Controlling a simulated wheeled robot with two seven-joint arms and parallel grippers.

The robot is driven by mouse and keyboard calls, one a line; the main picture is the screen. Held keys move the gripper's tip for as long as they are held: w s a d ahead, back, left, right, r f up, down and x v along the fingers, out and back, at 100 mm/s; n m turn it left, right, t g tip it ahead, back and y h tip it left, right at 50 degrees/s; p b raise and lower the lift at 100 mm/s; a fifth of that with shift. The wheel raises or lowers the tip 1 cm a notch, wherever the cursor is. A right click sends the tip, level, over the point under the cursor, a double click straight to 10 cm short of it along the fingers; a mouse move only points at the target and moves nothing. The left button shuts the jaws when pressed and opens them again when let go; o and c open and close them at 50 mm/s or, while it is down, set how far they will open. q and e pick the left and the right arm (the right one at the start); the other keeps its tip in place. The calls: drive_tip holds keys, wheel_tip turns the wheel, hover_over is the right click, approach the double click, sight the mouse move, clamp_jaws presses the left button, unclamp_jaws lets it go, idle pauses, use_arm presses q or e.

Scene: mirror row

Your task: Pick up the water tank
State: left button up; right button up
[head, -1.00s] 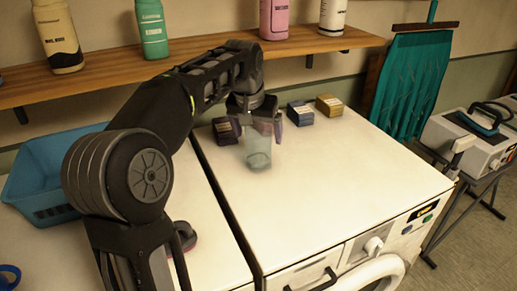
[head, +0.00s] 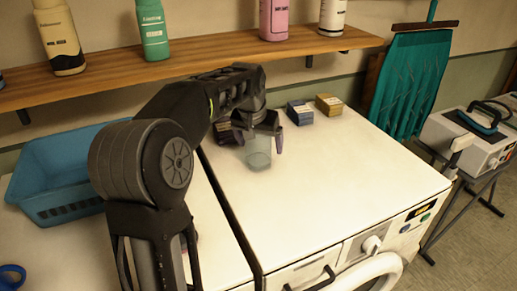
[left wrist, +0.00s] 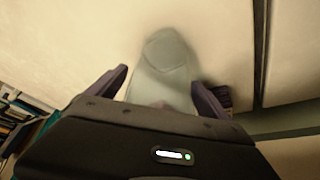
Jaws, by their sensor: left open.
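The water tank appears to be the translucent grey-blue container (head: 258,154) standing on the white top of a washing machine (head: 330,185). It also shows in the left wrist view (left wrist: 165,62), between the fingers. My left gripper (head: 262,141) is over the tank, pointing down, its fingers apart. In the left wrist view my left gripper (left wrist: 159,80) has one purple finger on each side of the tank, with a gap at least on the left. Whether the right finger touches it I cannot tell. The tank's upper part is partly hidden by the gripper. My right gripper is out of view.
Small boxes, dark (head: 224,131), blue (head: 299,113) and yellow (head: 329,104), stand behind the tank. A wooden shelf (head: 200,67) with bottles hangs above. A blue basket (head: 75,207) is at left. The machine top is clear at right and in front.

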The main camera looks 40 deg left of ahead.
use_arm(q)
drive_tip(key=shift+c, duration=0.5)
drive_tip(key=c, duration=1.5)
